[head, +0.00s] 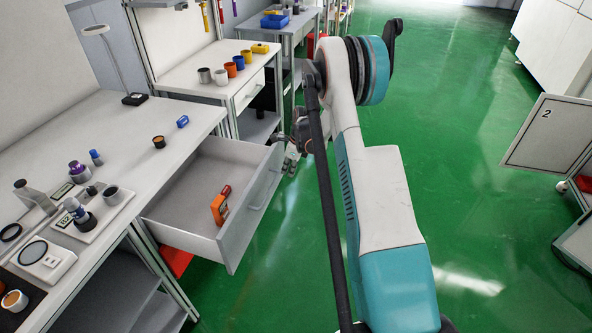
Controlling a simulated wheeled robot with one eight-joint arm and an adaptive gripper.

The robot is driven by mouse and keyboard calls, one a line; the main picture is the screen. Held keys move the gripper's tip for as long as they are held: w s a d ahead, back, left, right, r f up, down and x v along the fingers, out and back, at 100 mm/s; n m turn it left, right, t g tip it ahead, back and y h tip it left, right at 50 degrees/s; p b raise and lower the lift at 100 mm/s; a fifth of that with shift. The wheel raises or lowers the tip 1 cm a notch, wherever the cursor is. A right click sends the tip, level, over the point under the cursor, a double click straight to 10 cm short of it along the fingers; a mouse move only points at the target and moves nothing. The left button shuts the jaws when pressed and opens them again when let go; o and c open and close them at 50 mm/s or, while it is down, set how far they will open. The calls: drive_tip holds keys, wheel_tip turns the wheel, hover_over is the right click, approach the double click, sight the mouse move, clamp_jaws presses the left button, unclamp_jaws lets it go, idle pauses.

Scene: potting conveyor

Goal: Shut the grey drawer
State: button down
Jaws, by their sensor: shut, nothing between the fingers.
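The grey drawer (240,218) under the left workbench stands pulled far out. An orange box-shaped item (219,209) and a small red item (226,190) lie in it near the front panel. The drawer's bar handle (266,190) is on the outer face of the front panel. My gripper (289,166) is shut and empty, close to the far end of the front panel. My arm partly hides it, and I cannot tell if it touches the panel.
The workbench (128,126) holds jars, a scale and small parts. A second bench (205,68) with coloured cups stands beyond it. A cabinet with an open door (546,134) marked 2 is at right. The green floor (450,150) between is clear.

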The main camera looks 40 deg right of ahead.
drive_tip(key=shift+w+a, duration=0.55)
drive_tip(key=shift+w, duration=0.15)
